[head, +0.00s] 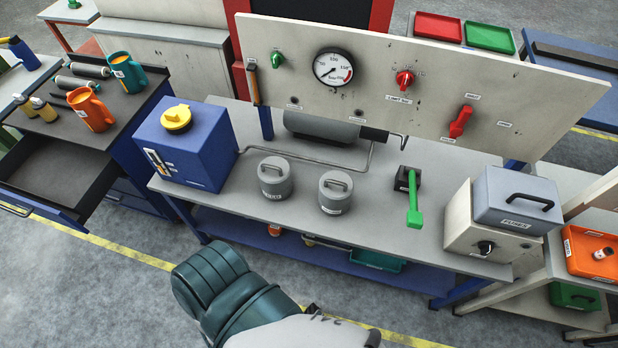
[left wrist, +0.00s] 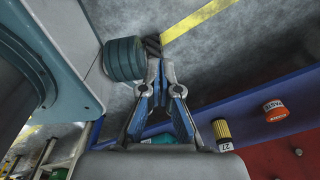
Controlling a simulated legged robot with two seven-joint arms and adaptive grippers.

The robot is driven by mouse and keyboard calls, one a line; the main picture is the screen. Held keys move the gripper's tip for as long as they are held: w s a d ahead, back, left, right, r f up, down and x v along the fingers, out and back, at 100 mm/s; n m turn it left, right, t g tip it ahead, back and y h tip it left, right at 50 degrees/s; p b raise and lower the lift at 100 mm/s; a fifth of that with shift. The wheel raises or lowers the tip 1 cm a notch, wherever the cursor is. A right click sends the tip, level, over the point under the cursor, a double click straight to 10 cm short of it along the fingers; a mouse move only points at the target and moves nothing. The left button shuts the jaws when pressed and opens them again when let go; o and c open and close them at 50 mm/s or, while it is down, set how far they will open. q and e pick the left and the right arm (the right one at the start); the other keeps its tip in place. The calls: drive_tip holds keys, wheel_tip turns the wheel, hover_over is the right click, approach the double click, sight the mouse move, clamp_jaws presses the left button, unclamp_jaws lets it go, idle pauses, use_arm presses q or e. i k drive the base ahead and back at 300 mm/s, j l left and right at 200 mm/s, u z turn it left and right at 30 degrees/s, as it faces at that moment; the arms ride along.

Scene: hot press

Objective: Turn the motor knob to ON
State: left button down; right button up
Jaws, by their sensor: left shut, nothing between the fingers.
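Several controls could be the motor knob, and their labels are too small for me to tell which it is. In the head view, a green knob (head: 278,60) is at the left of the upright panel (head: 225,51). A red knob (head: 405,79) is right of the gauge, and a tilted red lever switch (head: 461,121) is further right. A black knob (head: 485,247) is on the front of the cream box (head: 462,220). In the left wrist view, my left gripper (left wrist: 161,68) is shut and empty, above the floor beside the blue shelf. My right gripper is not in view.
A round gauge (head: 333,67) is on the panel. The bench (head: 300,223) carries a blue box (head: 190,150), two grey lidded canisters, a green-handled lever (head: 414,205) and a grey block (head: 517,198) on the cream box. Orange and yellow containers show beside my left gripper.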

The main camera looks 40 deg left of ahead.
sight(486, 249)
drive_tip(key=j+u, duration=0.1)
drive_tip(key=u, duration=0.75)
drive_tip(key=z, duration=1.45)
drive_tip(key=k+l, duration=0.05)
